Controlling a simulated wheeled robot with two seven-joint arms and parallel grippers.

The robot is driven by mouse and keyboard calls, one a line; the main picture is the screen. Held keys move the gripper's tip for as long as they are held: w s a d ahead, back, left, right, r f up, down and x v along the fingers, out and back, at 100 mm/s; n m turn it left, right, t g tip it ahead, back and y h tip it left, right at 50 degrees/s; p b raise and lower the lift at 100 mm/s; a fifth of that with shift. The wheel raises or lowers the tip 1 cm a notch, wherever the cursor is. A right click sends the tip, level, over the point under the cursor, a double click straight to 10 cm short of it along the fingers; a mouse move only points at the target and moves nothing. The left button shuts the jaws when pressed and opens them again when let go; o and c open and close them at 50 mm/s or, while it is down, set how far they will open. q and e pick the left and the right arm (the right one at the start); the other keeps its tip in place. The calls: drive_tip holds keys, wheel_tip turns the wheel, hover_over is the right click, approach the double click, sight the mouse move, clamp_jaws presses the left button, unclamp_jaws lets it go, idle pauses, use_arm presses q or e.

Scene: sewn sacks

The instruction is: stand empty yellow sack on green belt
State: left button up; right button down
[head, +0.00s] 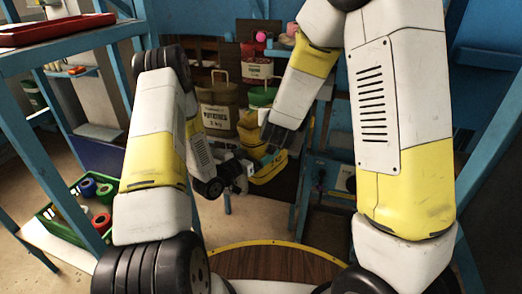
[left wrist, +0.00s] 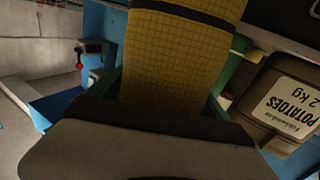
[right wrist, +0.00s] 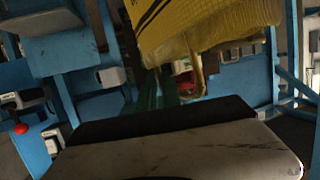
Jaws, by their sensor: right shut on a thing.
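The yellow sack (head: 267,166) hangs in front of the shelf in the head view, partly hidden by my arms. It has dark stripes and fills the upper middle of the left wrist view (left wrist: 180,60). My right gripper (right wrist: 162,92) is shut on the yellow sack, whose fabric (right wrist: 215,25) shows above the fingers in the right wrist view. My left gripper (left wrist: 165,98) is open, its green fingers at either side of the sack's near part. Whether they touch it I cannot tell. I cannot make out the green belt.
A green sack (head: 262,97) and a red-topped sack (head: 257,68) are behind. A green crate (head: 75,215) with colored rolls is at the left. Blue posts (head: 303,185) stand close by.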

use_arm(q)
drive_tip(key=c, duration=1)
use_arm(e)
drive_tip(key=shift+w+r, duration=0.1)
drive_tip(key=shift+r, duration=0.2)
drive_tip(key=c, duration=1.9)
unclamp_jaws()
drive_tip(key=o, duration=0.4)
use_arm(q)
drive_tip(key=shift+d+r, duration=0.1)
drive_tip(key=shift+r, duration=0.1)
use_arm(e)
drive_tip(key=shift+o, duration=0.3)
drive_tip(key=shift+a+f, duration=0.1)
drive_tip(key=shift+a, duration=0.05)
